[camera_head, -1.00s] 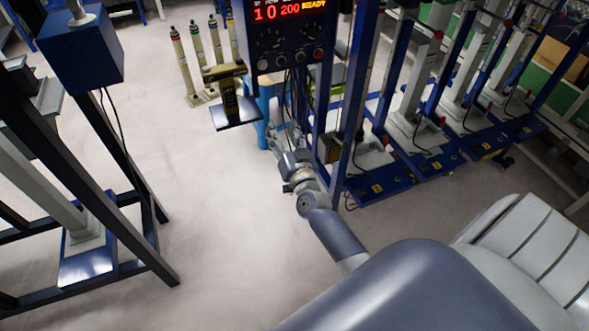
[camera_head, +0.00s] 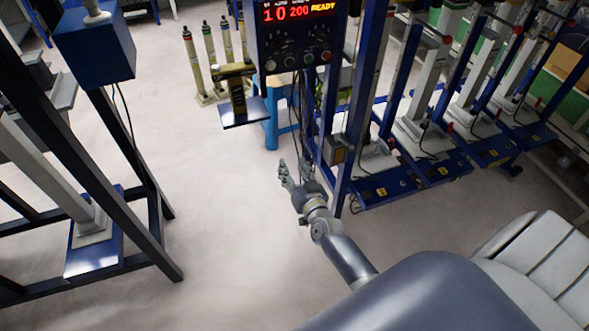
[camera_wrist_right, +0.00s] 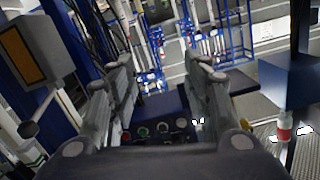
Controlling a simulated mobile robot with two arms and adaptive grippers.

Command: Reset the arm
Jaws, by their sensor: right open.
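My right gripper (camera_head: 291,171) shows in the middle of the head view, at the end of my right arm, which comes in from the lower right. It is open and empty over the pale floor, in front of the blue frame posts. In the right wrist view my right gripper (camera_wrist_right: 165,85) has its two fingers spread apart with nothing held between them. The control box (camera_wrist_right: 150,130) with its coloured knobs lies beyond the fingers. My left gripper is not in either view.
The control box (camera_head: 290,40) with a red lit display stands up and behind my right gripper. A small platform (camera_head: 243,112) is left of it. Dark frame posts (camera_head: 120,180) stand at the left. Several blue machine bases (camera_head: 390,188) line the right. Open floor (camera_head: 215,220) lies between.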

